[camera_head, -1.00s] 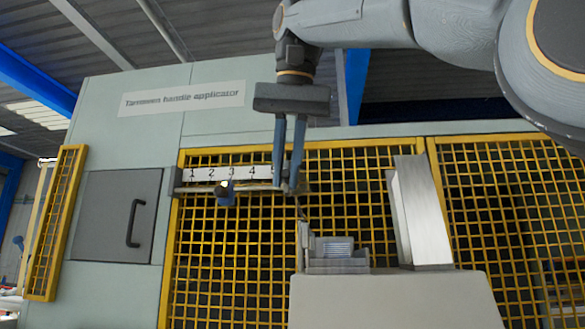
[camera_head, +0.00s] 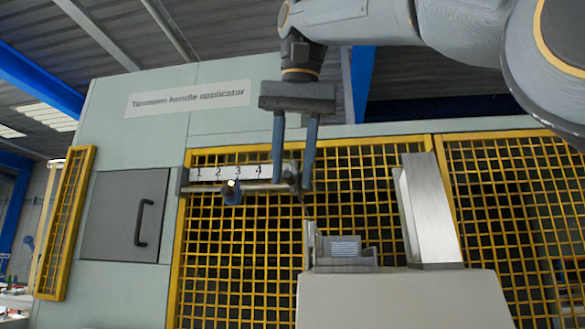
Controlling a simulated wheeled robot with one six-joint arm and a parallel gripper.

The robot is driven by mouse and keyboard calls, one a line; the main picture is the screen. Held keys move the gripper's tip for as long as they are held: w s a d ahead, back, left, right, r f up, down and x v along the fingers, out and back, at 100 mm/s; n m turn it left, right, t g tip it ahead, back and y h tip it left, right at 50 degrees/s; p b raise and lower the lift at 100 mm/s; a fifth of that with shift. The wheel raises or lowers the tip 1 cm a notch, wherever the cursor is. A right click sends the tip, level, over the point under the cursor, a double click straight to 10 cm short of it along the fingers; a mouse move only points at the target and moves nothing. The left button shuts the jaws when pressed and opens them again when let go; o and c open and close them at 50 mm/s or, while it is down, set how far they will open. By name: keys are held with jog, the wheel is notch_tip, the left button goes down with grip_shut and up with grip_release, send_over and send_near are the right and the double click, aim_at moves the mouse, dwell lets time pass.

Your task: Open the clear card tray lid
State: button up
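The card tray (camera_head: 340,262) is a small grey holder on top of a pale grey block, below and to the right of my gripper. A stack of pale, lined cards (camera_head: 345,247) shows in it. A thin upright piece stands at its left end; I cannot tell whether that is the clear lid, and the lid is not distinct. My gripper (camera_head: 292,186) points down with its two blue-grey fingers apart, above and left of the tray. It overlaps the right end of the numbered scale in the picture. No held thing is visible.
A tall metal chute (camera_head: 430,210) stands just right of the tray. Behind is a yellow mesh guard (camera_head: 250,265). A numbered scale (camera_head: 225,173) has a rail and a dark knob (camera_head: 232,190). A grey door (camera_head: 110,215) with a handle is at left.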

jog(key=s+d+r, duration=0.1)
jog(key=s+r, duration=0.1)
jog(key=s, duration=0.4)
jog(key=s+d+r, duration=0.2)
jog(key=s, duration=0.5)
jog(key=shift+s+d+r, duration=0.2)
jog(key=shift+s+d, duration=0.05)
jog(key=shift+s, duration=0.05)
